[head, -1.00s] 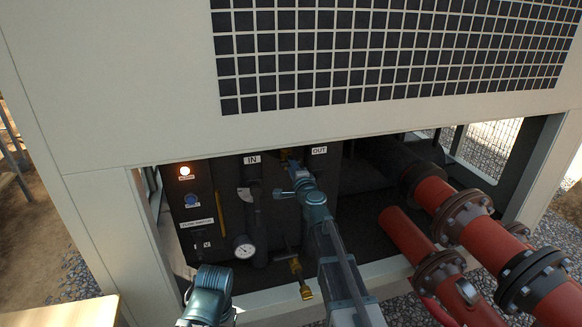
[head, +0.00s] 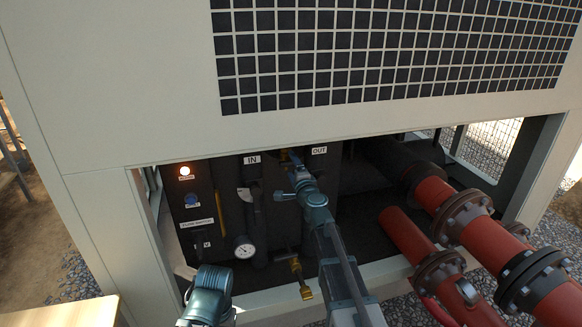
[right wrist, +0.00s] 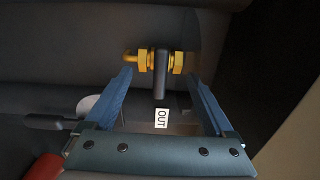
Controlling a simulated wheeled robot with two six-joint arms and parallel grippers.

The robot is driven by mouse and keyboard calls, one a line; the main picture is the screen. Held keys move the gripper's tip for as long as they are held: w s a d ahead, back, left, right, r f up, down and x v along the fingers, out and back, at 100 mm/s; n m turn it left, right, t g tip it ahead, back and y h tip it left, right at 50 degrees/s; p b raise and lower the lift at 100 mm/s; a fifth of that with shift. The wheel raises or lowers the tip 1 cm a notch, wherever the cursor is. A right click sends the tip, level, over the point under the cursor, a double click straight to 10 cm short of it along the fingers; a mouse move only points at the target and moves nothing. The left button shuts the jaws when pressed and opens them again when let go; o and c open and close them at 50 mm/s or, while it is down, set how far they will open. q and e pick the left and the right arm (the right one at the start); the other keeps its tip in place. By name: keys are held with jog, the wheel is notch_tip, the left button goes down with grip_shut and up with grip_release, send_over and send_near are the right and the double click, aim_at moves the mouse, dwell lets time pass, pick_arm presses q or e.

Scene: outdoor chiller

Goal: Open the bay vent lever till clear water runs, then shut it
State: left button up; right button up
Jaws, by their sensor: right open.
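The vent valve shows in the right wrist view as brass fittings (right wrist: 176,62) on both sides of a dark lever (right wrist: 160,84). In the head view, brass (head: 284,155) shows just behind my right gripper (head: 288,182), beside the OUT label. My right gripper, also in the right wrist view (right wrist: 162,82), is open. Its two blue fingers stand on either side of the valve and lever, with gaps visible. No running water shows. A teal part of my own arm shows at the bottom left of the head view; my left gripper's fingers do not.
An IN label (head: 252,160), a round gauge (head: 245,248) and a control panel (head: 195,210) with a lit lamp are to the left. A lower brass fitting (head: 304,288) hangs below. Red pipes (head: 440,200) fill the right. The white casing (head: 150,100) overhangs the bay.

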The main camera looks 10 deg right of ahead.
jog(key=s, duration=0.6)
jog(key=shift+d, duration=0.1)
